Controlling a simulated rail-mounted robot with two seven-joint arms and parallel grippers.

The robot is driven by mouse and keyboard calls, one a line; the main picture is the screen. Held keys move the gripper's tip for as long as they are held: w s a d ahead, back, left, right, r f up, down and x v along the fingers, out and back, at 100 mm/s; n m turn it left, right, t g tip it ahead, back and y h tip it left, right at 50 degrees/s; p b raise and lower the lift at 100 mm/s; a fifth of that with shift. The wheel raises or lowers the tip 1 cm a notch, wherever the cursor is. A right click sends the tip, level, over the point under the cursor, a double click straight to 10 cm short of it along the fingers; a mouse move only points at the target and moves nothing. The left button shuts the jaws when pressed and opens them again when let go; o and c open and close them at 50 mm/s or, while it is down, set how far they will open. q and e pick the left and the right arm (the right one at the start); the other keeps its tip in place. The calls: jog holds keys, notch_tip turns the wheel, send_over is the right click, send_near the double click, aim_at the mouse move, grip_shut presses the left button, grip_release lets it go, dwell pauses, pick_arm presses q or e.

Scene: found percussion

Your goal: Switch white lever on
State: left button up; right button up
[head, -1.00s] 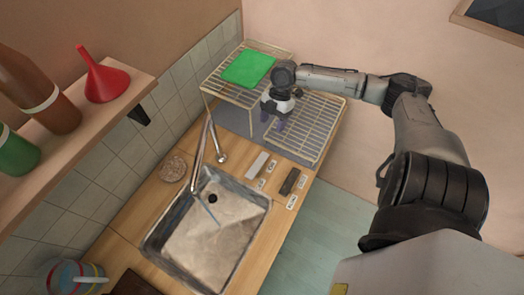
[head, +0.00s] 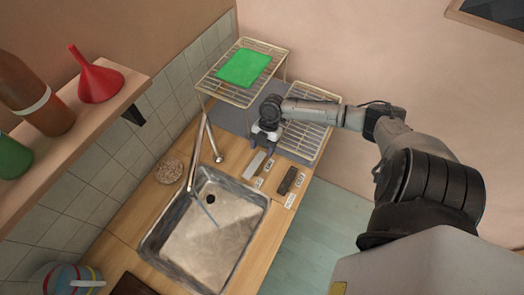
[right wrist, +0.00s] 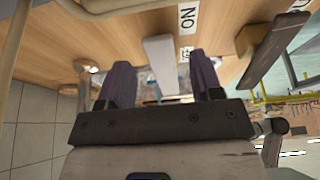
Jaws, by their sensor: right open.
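The white lever (head: 254,164) is a pale block on the wooden counter, between the sink and the drying racks. In the right wrist view the white lever (right wrist: 160,60) lies in line with the gap between my fingers, with an "ON" label (right wrist: 188,17) beside it. My right gripper (head: 266,145) is open and empty, just behind the lever in the head view. I cannot tell whether it touches the lever. It also shows in the right wrist view (right wrist: 161,78). My left gripper is not in view.
A dark lever (head: 287,181) with its own labels sits to the right of the white one. The sink (head: 215,235) and tap (head: 197,150) are to the left. Wire racks (head: 304,138) stand behind, one with a green board (head: 243,68) on top.

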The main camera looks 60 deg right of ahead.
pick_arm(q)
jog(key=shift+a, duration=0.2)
pick_arm(e)
jog(key=shift+x, duration=1.1)
jog(key=shift+c, duration=0.4)
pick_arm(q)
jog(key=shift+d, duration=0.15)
pick_arm(e)
jog(key=c, duration=0.9)
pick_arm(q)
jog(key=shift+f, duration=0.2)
pick_arm(e)
jog(key=shift+o, duration=0.2)
jog(key=shift+f+y, duration=0.25)
jog(key=shift+y, duration=0.15)
jog(key=shift+d+y, duration=0.1)
jog(key=shift+y, duration=0.2)
jog(key=o, duration=0.9)
jog(key=shift+o, duration=0.2)
